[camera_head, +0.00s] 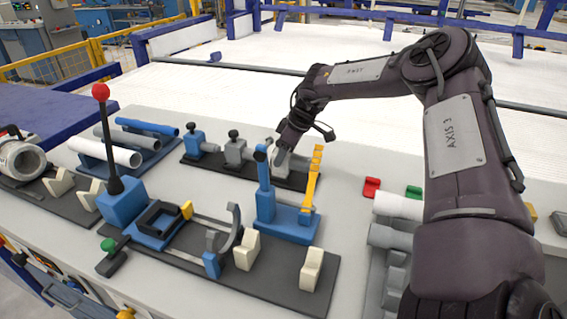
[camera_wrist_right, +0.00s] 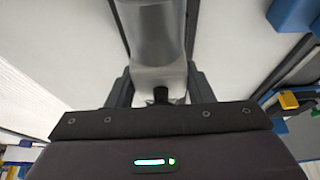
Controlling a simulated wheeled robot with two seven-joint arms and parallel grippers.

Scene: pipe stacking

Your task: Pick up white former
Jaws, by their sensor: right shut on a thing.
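The white former (camera_head: 281,164) is at the right end of a dark base plate (camera_head: 255,177) on the table, behind the blue clamp stand. My right gripper (camera_head: 284,147) comes down on it from above and is shut on its upper part. In the right wrist view the pale former (camera_wrist_right: 150,40) is between the two dark fingers (camera_wrist_right: 160,88). The gripper and the blue post hide part of the former in the head view. Whether it still touches the plate I cannot tell. My left gripper is not in view.
A blue former (camera_head: 194,146) and a grey former (camera_head: 236,153) stand on the same plate to the left. A blue stand with a yellow lever (camera_head: 312,185) is close in front. Pipes (camera_head: 110,150) lie on a blue rack at left. Red (camera_head: 372,187) and green blocks lie at right.

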